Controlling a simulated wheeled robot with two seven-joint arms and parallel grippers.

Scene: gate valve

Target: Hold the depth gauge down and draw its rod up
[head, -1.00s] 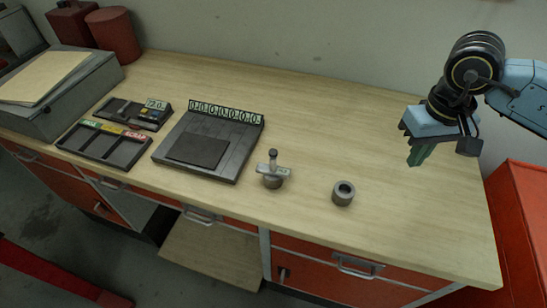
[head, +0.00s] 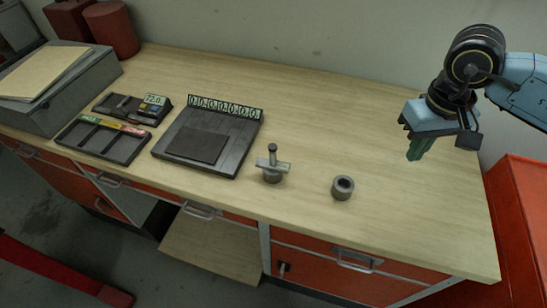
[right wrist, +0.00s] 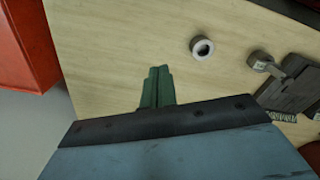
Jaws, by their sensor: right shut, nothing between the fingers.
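The depth gauge (head: 272,165) stands upright near the front middle of the bench. It has a flat pale crossbar, a dark rod with a knob rising above it, and a round grey part below. It also shows in the right wrist view (right wrist: 262,62), at the upper right. My right gripper (head: 416,154) hangs over the right side of the bench, pointing down, well to the right of the gauge. Its green fingers (right wrist: 158,74) are together and hold nothing. My left gripper is not in view.
A grey ring (head: 342,188) stands right of the gauge. A dark plate with a number row (head: 230,152), a tray with coloured labels (head: 105,142) and a small display unit (head: 133,109) lie left. A red cabinet (head: 525,220) stands at the right. The bench's back right is clear.

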